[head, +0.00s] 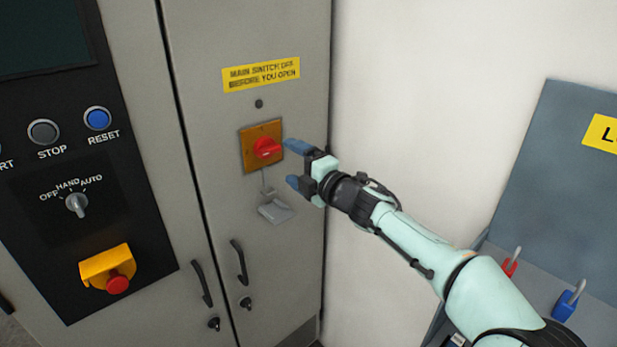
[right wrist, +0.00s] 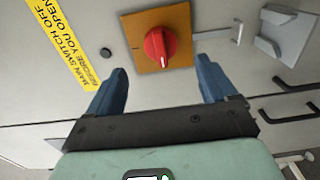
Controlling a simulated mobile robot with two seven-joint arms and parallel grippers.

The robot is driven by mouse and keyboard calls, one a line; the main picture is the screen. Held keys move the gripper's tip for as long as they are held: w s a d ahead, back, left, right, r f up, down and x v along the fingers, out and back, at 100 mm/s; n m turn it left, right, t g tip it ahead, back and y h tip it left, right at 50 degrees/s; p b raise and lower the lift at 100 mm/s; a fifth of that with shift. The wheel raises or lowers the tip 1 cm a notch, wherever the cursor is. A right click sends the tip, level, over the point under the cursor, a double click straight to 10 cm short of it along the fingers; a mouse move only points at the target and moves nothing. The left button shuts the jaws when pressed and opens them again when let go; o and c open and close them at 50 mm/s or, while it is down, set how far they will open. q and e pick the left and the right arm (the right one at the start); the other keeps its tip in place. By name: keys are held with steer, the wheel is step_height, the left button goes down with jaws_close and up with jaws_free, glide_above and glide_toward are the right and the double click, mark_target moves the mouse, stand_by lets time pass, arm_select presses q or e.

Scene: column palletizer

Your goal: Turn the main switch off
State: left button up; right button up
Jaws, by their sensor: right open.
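The main switch is a red rotary knob (head: 267,148) on an orange-yellow square plate (head: 247,150), mounted on the grey cabinet door. A yellow label (head: 261,74) reading "MAIN SWITCH OFF BEFORE YOU OPEN" is above it. My right gripper (head: 291,163) is open, its blue fingers spread and pointing at the switch from the right. In the right wrist view the knob (right wrist: 159,46) is ahead of and between the open fingers (right wrist: 158,88); it looks clear of both. A pale mark runs along the knob's face. My left gripper is not in view.
A grey hasp-like tag (head: 275,211) hangs below the switch. Door handles (head: 239,262) are lower down. At left is a black control panel with buttons, a selector (head: 76,204) and an emergency stop (head: 117,284). Red (head: 510,264) and blue (head: 567,302) padlocks are at right.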

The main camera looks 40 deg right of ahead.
steer(key=s, duration=0.5)
steer(key=shift+d, duration=0.2)
steer(key=shift+w, duration=0.1)
